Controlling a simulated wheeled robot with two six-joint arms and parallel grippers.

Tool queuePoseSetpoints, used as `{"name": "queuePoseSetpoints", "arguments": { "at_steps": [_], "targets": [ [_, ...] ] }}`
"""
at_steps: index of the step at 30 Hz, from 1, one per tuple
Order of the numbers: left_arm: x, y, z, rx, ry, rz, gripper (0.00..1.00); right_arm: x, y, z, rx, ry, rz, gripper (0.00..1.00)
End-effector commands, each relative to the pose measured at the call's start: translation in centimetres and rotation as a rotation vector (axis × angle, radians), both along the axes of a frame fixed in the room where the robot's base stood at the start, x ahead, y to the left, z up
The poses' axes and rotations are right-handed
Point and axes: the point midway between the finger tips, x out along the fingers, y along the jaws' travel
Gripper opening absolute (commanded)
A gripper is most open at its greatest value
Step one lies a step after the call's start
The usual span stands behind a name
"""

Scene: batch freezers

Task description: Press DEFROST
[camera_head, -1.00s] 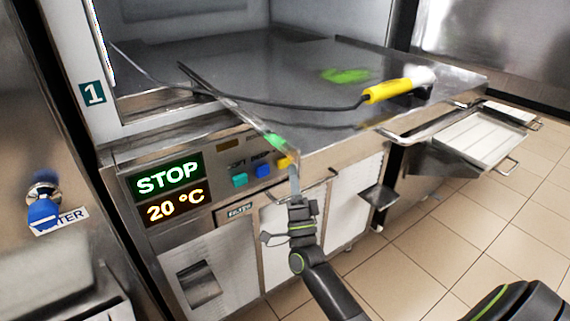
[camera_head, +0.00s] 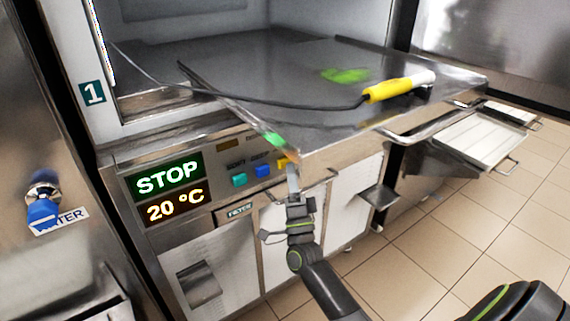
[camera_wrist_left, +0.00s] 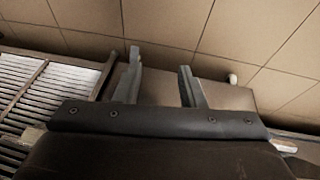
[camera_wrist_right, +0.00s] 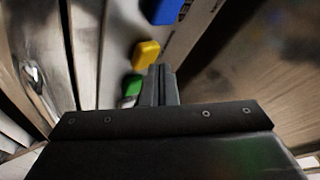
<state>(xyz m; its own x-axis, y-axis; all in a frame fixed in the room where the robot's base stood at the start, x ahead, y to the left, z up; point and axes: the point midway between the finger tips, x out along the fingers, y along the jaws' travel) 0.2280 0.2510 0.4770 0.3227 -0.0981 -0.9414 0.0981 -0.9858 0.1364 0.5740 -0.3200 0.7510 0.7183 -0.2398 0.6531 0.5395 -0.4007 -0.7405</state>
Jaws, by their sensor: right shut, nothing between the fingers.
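The control panel (camera_head: 205,185) on the freezer front carries a teal button (camera_head: 239,180), a blue button (camera_head: 262,171) and a yellow button (camera_head: 283,162). The small labels above them are too blurred to read surely. My right gripper (camera_head: 293,170) is shut and empty, its tips just below the yellow button. The right wrist view shows its fingers (camera_wrist_right: 160,70) beside the yellow button (camera_wrist_right: 146,53) and a green button (camera_wrist_right: 131,88), which is hidden in the head view. I cannot tell whether they touch. My left gripper (camera_wrist_left: 160,75) is open and empty, away from the panel.
The display (camera_head: 168,182) reads STOP and 20 °C. A steel shelf (camera_head: 300,80) juts out above the buttons, with a yellow-handled tool (camera_head: 388,90) and a green smear on it. A blue knob (camera_head: 43,212) is at left; tiled floor lies right.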

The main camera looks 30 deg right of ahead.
Motion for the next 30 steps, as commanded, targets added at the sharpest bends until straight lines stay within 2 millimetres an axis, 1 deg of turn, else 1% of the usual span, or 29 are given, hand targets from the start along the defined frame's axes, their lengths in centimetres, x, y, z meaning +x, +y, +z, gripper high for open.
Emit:
{"name": "queuePoseSetpoints", "arguments": {
  "at_steps": [6, 16, 30],
  "targets": [
    [0.33, -0.04, 0.02, -0.001, -0.007, -0.002, 0.36, 0.23, 0.02, -0.02, 0.000, 0.000, 0.000, 0.00],
    [0.31, -0.03, -0.06, 0.000, -0.007, -0.001, 0.36, 0.64, 0.04, -0.04, 0.000, 0.000, 0.000, 0.00],
    [-0.14, 0.00, -0.20, 0.001, 0.000, 0.001, 0.36, 1.01, 0.08, 0.03, 0.000, 0.000, 0.000, 0.00]
  ]
}}
